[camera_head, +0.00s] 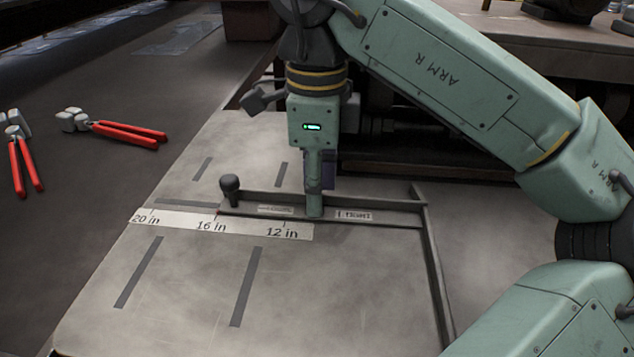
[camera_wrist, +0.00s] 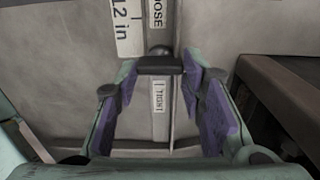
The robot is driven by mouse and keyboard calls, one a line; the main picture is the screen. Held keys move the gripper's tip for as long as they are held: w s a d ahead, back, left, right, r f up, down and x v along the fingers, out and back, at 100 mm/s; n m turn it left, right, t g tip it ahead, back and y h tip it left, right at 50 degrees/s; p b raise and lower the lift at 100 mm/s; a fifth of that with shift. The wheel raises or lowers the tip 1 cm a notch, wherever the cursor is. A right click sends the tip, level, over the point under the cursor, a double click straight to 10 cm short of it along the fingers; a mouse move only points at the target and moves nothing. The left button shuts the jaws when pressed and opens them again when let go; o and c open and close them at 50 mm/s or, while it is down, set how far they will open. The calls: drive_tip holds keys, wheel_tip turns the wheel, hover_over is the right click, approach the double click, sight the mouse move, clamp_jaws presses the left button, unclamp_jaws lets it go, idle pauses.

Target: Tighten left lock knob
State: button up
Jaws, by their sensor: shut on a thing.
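My gripper (camera_head: 315,212) points straight down at the dark metal fence (camera_head: 388,218), between its two small labels. In the wrist view, my gripper (camera_wrist: 160,68) has its purple-padded fingers on either side of a dark knob bar (camera_wrist: 160,67), shut on its two ends. The bar lies crosswise between a label ending in "OOSE" (camera_wrist: 157,14) and the "TIGHT" label (camera_wrist: 158,97). In the head view my fingers hide this knob. Another dark upright knob (camera_head: 230,186) stands at the fence's left end, apart from my gripper.
The fence lies across a grey worktable (camera_head: 190,300) beside a white ruler strip (camera_head: 180,219) marked 20, 16 and 12 in. Red-handled pliers (camera_head: 125,132) lie at the left, with a second pair (camera_head: 24,165) beside them. A brown bench (camera_head: 560,55) stands behind.

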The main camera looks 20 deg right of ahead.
drive_tip(key=o, duration=1.1)
drive_tip(key=shift+o, duration=0.2)
